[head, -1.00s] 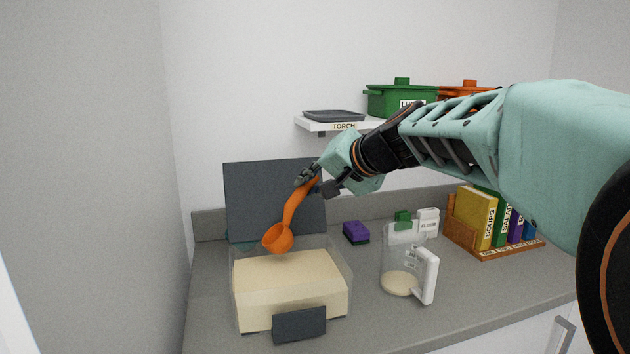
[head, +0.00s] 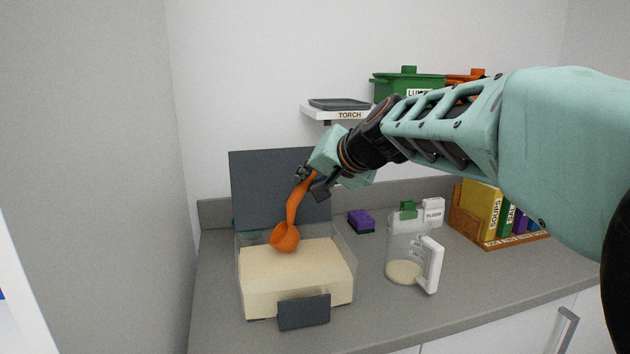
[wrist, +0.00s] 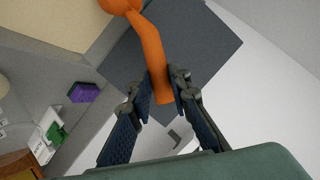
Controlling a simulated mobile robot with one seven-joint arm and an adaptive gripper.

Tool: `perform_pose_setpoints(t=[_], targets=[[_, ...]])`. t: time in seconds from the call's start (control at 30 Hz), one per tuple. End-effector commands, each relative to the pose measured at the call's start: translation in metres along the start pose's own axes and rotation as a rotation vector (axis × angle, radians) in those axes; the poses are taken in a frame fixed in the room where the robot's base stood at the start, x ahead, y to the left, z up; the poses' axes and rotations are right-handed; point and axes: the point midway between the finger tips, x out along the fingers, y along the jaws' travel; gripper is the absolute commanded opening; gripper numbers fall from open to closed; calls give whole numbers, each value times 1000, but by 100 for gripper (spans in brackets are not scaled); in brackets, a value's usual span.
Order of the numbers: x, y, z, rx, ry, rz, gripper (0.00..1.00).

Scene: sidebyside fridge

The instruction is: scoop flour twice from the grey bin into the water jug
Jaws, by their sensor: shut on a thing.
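My gripper (head: 311,182) is shut on the handle of an orange scoop (head: 293,207). The scoop handle also shows between the fingers in the wrist view (wrist: 156,70). The scoop's bowl hangs low at the flour surface in the bin; I cannot tell whether it touches or holds flour. The bin (head: 346,264) has clear walls, pale flour (head: 293,277), a dark grey front tab and a raised dark grey lid (head: 264,190) behind. The clear water jug (head: 397,246) with a white handle stands upright to the right, with a pale layer at its bottom.
A purple and dark sponge (head: 361,221) lies behind, between bin and jug. A white box (head: 433,211) and green item stand behind the jug. A book rack (head: 480,226) is at right. A shelf (head: 340,113) with a dark tray is above. Counter between bin and jug is clear.

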Motion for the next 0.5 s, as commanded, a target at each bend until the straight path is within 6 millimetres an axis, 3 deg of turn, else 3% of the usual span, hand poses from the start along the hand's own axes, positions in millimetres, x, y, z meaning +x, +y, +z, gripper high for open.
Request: perform_pose_setpoints(t=[0.5], targets=[[11,12,14,0,1,0,0]])
